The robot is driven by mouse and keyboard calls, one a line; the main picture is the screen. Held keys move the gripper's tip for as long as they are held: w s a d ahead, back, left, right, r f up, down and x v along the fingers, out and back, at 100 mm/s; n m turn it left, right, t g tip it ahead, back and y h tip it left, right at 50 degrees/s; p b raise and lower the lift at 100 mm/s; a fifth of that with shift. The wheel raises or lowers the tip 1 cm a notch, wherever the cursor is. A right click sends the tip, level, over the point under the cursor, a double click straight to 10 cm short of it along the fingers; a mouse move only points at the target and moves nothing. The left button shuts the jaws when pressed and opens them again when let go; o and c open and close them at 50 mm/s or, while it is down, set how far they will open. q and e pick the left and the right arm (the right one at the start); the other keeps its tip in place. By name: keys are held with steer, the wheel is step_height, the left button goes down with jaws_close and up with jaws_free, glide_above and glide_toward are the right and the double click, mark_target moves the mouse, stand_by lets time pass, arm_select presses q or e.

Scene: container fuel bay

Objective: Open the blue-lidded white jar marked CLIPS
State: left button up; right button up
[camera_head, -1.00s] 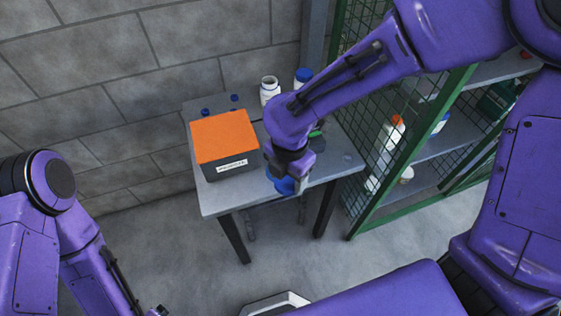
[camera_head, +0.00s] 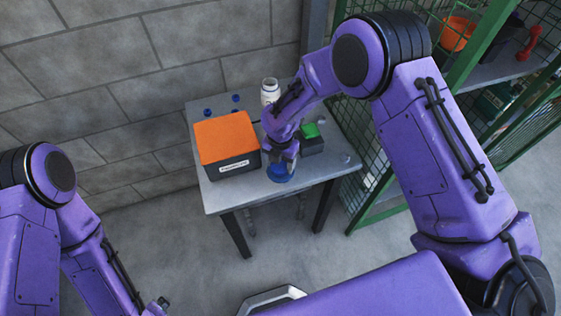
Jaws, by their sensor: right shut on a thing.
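My right gripper (camera_head: 283,160) points down at the front of the grey table (camera_head: 225,197). It is shut on a round blue lid (camera_head: 279,175) near the table's front edge. The fingers hide part of the lid, and I cannot make out a white body or the CLIPS mark under it. A white jar (camera_head: 269,91) without a lid stands at the back of the table; no mark on it is readable.
A dark box with an orange top (camera_head: 225,137) and a white label stands left of my right gripper. Small blue caps (camera_head: 208,112) lie at the back left. A dark block with a green top (camera_head: 310,130) is to the right. A green mesh cage with shelves (camera_head: 392,207) stands right of the table.

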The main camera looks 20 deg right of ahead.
steer(key=shift+f, duration=0.75)
arm_select(q)
steer(key=shift+r, duration=0.15)
arm_select(e)
steer(key=o, duration=0.9)
steer(key=shift+w+r, duration=0.1)
steer(key=shift+r, duration=0.35)
arm_select(q)
steer(key=shift+f+b, duration=0.85)
steer(key=shift+b, duration=0.15)
arm_select(e)
step_height(320, 180, up, 12)
steer(key=shift+f, duration=0.2)
